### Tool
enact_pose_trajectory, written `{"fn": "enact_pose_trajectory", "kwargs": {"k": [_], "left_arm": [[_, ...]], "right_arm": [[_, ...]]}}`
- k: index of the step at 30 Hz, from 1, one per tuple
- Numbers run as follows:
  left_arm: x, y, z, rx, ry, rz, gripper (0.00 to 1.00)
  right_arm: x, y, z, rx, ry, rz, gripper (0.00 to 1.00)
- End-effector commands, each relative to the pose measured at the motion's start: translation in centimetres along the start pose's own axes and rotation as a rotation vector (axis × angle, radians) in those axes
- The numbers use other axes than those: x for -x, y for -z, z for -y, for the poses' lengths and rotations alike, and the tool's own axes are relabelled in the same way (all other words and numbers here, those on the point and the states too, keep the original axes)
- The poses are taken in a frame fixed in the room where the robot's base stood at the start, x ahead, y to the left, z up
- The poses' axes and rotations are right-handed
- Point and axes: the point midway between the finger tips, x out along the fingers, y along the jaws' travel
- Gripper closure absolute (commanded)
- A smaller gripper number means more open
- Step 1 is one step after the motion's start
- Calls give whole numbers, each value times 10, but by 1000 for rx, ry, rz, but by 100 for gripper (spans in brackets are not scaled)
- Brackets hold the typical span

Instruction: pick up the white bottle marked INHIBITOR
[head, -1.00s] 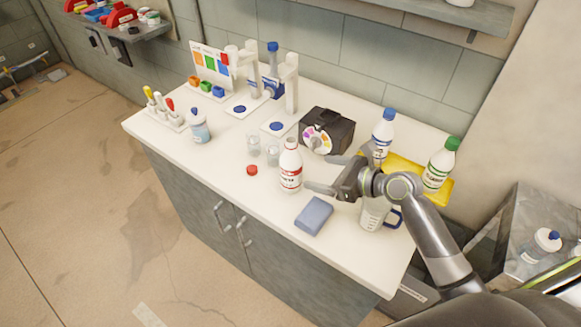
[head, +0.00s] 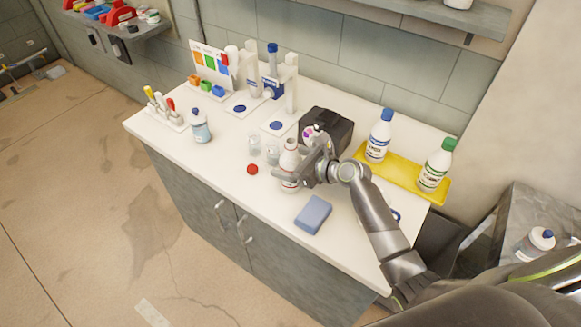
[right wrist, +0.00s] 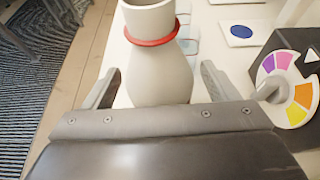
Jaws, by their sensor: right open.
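A white bottle (head: 289,158) with a red ring at its neck and no cap stands upright near the middle of the counter. Its label is mostly hidden by my gripper, so I cannot read it. My right gripper (head: 296,168) is open, with its fingers on either side of the bottle. In the right wrist view the bottle (right wrist: 160,70) stands between the two spread fingertips (right wrist: 158,85), with a gap showing on each side. My left gripper is not in view.
A red cap (head: 252,169) lies left of the bottle, beside clear beakers (head: 254,145). A blue block (head: 313,214) lies in front. A black box (head: 334,128) stands behind. A yellow tray (head: 403,178) at right holds a blue-capped bottle (head: 379,135) and a green-capped bottle (head: 436,165).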

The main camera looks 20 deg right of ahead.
Motion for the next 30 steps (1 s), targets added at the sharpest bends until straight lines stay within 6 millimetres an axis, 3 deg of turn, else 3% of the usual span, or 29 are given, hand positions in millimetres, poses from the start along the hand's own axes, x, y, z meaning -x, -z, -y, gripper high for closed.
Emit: {"fn": "enact_pose_trajectory", "kwargs": {"k": [7, 20, 30], "left_arm": [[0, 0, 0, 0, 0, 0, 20], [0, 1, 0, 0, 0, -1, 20], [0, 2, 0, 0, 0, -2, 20]], "right_arm": [[-1, 0, 0, 0, 0, 0, 22], [0, -1, 0, 1, 0, 2, 77], [0, -2, 0, 1, 0, 2, 77]]}}
